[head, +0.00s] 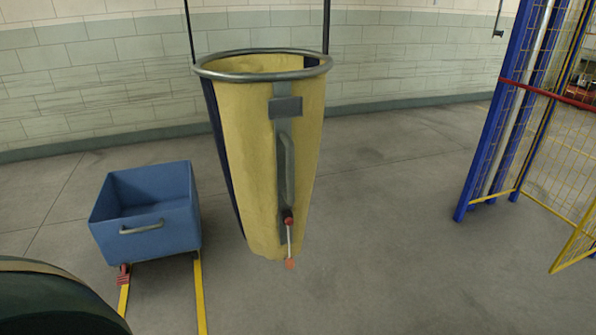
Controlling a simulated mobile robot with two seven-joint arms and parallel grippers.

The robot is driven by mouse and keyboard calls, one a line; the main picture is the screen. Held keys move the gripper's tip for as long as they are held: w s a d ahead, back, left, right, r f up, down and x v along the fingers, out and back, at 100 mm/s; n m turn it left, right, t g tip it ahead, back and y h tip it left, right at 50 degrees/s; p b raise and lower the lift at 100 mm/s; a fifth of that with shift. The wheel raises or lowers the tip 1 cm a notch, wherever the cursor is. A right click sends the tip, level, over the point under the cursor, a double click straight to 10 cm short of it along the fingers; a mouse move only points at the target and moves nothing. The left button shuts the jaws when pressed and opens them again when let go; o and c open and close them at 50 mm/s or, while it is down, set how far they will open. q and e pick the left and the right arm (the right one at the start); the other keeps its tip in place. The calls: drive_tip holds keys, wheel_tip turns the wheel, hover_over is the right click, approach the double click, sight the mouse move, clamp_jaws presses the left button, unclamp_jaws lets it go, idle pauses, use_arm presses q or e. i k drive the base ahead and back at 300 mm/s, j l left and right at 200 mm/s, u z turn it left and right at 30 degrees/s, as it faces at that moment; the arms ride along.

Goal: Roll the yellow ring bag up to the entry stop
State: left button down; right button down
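The yellow ring bag (240,145) hangs near the middle of the head view. A grey metal ring (263,76) holds its mouth open, and two dark straps or rods run up from the ring out of the picture. A dark stripe runs down its left side. A grey strip with a label plate (285,107) runs down its front to a red knob (288,219) and a short cord with an orange end. The bag's bottom hangs over the floor. I cannot pick out an entry stop. Neither of my grippers is in view.
A blue post frame (500,120) with yellow mesh and a red bar (550,94) stands at the right. A dark green rounded shape fills the lower left corner. Floor right of the bag is clear.

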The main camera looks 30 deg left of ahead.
sight(266, 106)
drive_tip(key=u, duration=1)
